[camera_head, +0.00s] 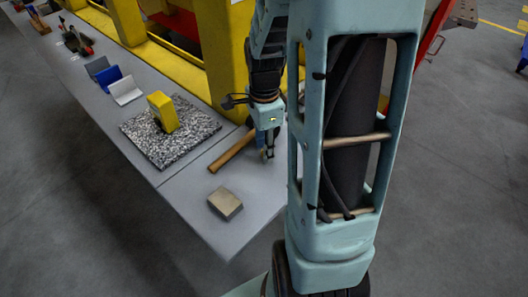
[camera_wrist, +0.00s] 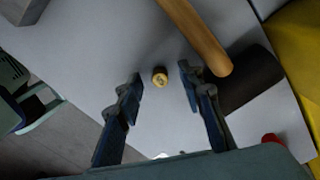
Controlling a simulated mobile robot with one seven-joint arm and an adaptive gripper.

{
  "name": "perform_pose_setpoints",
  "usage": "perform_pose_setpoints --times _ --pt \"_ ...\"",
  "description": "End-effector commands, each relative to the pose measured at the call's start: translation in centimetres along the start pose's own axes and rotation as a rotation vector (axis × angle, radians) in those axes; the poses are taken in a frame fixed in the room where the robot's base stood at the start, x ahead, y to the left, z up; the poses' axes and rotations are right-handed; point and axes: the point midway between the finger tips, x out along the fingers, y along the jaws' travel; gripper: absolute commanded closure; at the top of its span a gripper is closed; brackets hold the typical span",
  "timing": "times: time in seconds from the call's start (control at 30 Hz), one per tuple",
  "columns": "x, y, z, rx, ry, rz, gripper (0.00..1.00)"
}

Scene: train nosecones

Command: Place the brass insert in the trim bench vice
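The brass insert (camera_wrist: 159,77) is a small round gold piece with a mark on its top, on the grey bench top in the wrist view. My gripper (camera_wrist: 160,76) is open, with one finger on each side of the insert in the picture and a gap on both sides. I cannot tell how far the fingertips are above the bench. In the head view my gripper (camera_head: 266,153) points down over the near part of the bench. I cannot make out the insert there. I cannot make out the trim bench vice in either view.
A mallet (camera_wrist: 195,35) lies right beside the right finger. A beige block (camera_head: 225,203) sits near the bench's (camera_head: 190,205) front end. A yellow block (camera_head: 162,112) stands on a speckled plate (camera_head: 140,135). Coloured angled blocks (camera_head: 125,90) stand farther back. A small red object (camera_wrist: 271,139) is at lower right.

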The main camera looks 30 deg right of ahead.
Motion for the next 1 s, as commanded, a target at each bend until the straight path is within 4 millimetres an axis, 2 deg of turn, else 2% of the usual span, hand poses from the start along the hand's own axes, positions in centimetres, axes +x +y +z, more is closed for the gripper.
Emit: perform_pose_setpoints --times 0.07,0.37,0.77,1.0 --pt "0.0 0.0 0.0 0.0 0.0 0.0 0.66" --pt "-0.1 0.0 0.0 0.0 0.0 0.0 0.99" --pt "-0.4 0.0 -0.1 0.0 0.0 0.0 1.0" --pt "-2.3 -0.3 -0.5 -0.001 0.0 -0.001 1.0"
